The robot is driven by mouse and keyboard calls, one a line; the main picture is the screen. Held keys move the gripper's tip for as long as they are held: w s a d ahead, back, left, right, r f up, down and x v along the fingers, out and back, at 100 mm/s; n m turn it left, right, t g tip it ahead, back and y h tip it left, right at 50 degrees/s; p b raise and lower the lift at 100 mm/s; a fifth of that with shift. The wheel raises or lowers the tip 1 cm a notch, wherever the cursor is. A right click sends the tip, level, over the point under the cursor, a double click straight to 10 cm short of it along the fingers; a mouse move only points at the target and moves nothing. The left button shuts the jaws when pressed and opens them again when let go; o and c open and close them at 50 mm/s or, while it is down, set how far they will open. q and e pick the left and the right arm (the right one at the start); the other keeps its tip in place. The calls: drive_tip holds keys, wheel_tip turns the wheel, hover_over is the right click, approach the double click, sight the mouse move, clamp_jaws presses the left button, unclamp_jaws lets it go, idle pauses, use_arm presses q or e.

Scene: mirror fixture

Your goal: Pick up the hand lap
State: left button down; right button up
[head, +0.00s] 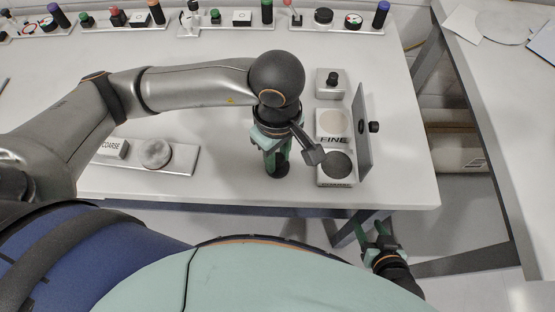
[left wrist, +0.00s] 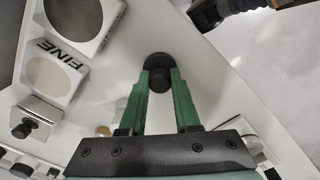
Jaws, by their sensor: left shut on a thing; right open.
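The hand lap is a dark round disc with a dark knob; in the left wrist view its disc (left wrist: 157,59) shows just beyond my fingertips. My left gripper (head: 277,168) points down over the white table, left of the fixture. In the left wrist view my left gripper's green fingers (left wrist: 160,78) are shut on the knob of the hand lap. In the head view the fingers and wrist mostly hide the lap, and I cannot tell whether it touches the table. My right gripper (head: 376,232) is open and empty, off the table's front edge.
Right of my left gripper stand a FINE plate (head: 332,124), a dark-topped plate (head: 336,168), a knobbed block (head: 330,83) and an upright grey panel (head: 362,133). A COARSE block and round piece sit on a tray (head: 182,160) at left. Several trays line the back.

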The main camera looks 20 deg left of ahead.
sight(278, 157)
use_arm(q)
drive_tip(key=shift+r, duration=0.45)
wheel_tip(278, 157, up, 2)
drive_tip(key=shift+r, duration=0.15)
drive_tip(key=s+d+r, duration=0.9)
drive_tip(key=d, duration=0.1)
drive_tip(key=shift+s+r+p, duration=0.3)
drive_tip(key=shift+s+r, duration=0.05)
drive_tip(key=shift+r, duration=0.05)
drive_tip(key=c, duration=1.2)
unclamp_jaws()
drive_tip(key=shift+c, duration=0.2)
clamp_jaws()
